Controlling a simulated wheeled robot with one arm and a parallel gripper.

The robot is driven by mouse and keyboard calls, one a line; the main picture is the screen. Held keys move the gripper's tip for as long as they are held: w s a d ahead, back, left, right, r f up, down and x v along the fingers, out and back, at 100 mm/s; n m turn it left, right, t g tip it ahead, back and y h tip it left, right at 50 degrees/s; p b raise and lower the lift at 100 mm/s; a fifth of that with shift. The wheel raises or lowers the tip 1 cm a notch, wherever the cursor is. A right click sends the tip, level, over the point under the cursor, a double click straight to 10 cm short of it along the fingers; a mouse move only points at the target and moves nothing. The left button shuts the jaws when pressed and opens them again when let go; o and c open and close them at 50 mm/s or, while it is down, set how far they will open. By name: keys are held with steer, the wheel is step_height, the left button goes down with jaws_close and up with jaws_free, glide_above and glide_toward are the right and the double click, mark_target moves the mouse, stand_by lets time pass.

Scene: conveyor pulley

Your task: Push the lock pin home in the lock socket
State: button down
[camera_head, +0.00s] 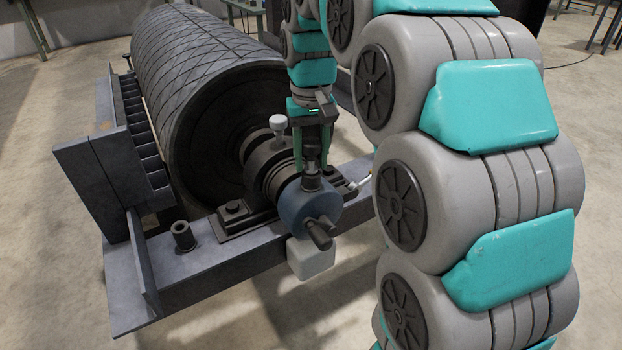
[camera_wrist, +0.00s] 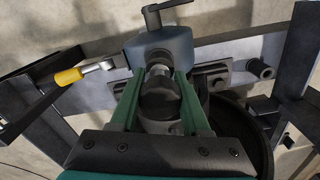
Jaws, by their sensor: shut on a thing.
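My gripper (camera_head: 312,166) points down over the blue-grey round housing at the end of the pulley shaft. Its two green fingers are shut on the lock pin (camera_wrist: 160,95), which has a dark knob and a shiny metal shank. In the head view the lower part of the pin (camera_head: 312,183) meets the top of the blue-grey housing (camera_head: 300,205). The housing also shows in the wrist view (camera_wrist: 170,46). The lock socket's mouth is hidden under the pin, and I cannot tell how deep the pin sits.
A black handle (camera_head: 319,233) sticks out of the housing's front. A pale knob (camera_head: 278,124) stands on the bearing behind. A hollow dark cylinder (camera_head: 183,237) stands on the frame beam (camera_head: 200,270). A yellow-handled tool (camera_wrist: 68,77) lies beside the housing. The large drum (camera_head: 200,75) fills the back.

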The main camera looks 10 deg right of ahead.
steer(key=shift+f, duration=0.15)
jaws_free()
stand_by(0.4)
